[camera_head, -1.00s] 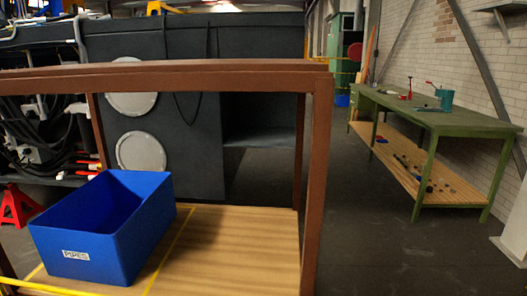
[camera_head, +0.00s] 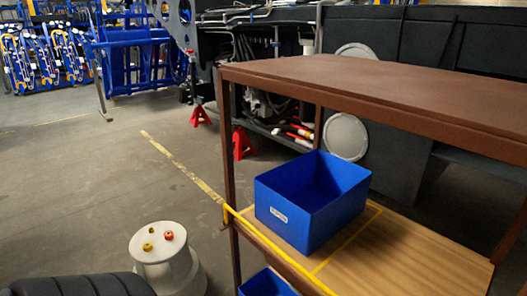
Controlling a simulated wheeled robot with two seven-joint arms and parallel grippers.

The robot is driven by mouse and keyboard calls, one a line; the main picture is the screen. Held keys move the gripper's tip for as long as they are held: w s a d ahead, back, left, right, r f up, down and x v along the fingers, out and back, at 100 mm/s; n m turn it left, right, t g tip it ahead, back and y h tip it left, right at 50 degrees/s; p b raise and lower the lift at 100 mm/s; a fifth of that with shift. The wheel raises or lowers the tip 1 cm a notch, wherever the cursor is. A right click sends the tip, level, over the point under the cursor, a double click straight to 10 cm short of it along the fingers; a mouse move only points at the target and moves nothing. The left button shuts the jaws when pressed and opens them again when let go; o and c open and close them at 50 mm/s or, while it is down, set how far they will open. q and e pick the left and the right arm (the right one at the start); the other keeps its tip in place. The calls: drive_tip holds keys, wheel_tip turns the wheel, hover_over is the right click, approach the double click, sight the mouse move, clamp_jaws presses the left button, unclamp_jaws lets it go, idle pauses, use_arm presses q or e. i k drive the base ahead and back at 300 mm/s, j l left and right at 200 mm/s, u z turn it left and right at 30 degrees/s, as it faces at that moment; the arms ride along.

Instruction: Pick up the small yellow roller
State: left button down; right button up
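A small yellow piece (camera_head: 148,247), which looks like the small roller, sits on top of a round white stand (camera_head: 160,262) at the lower left of the head view. A small red and yellow piece (camera_head: 169,235) sits beside it on the same top. They are too small to make out in detail. Neither of my grippers shows in the view.
A brown shelf rack (camera_head: 400,90) fills the right side, with a blue bin (camera_head: 318,205) on its wooden shelf and another blue bin (camera_head: 266,284) below. A black ribbed object (camera_head: 80,287) is at the bottom left. Grey floor (camera_head: 90,180) lies open at left.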

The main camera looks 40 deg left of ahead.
sight(147, 246)
drive_tip(key=u, duration=2.4)
drive_tip(key=z, duration=0.25)
drive_tip(key=i+j+z, duration=0.45)
drive_tip(key=j+z, duration=0.15)
drive_tip(key=i+j+z, duration=0.15)
drive_tip(key=j+z, duration=0.15)
drive_tip(key=i+j, duration=0.15)
drive_tip(key=j, duration=0.25)
drive_tip(key=i+j, duration=0.1)
drive_tip(key=j, duration=0.3)
drive_tip(key=i+j+z, duration=0.1)
drive_tip(key=j, duration=0.3)
drive_tip(key=i+j, duration=0.15)
drive_tip(key=j, duration=0.25)
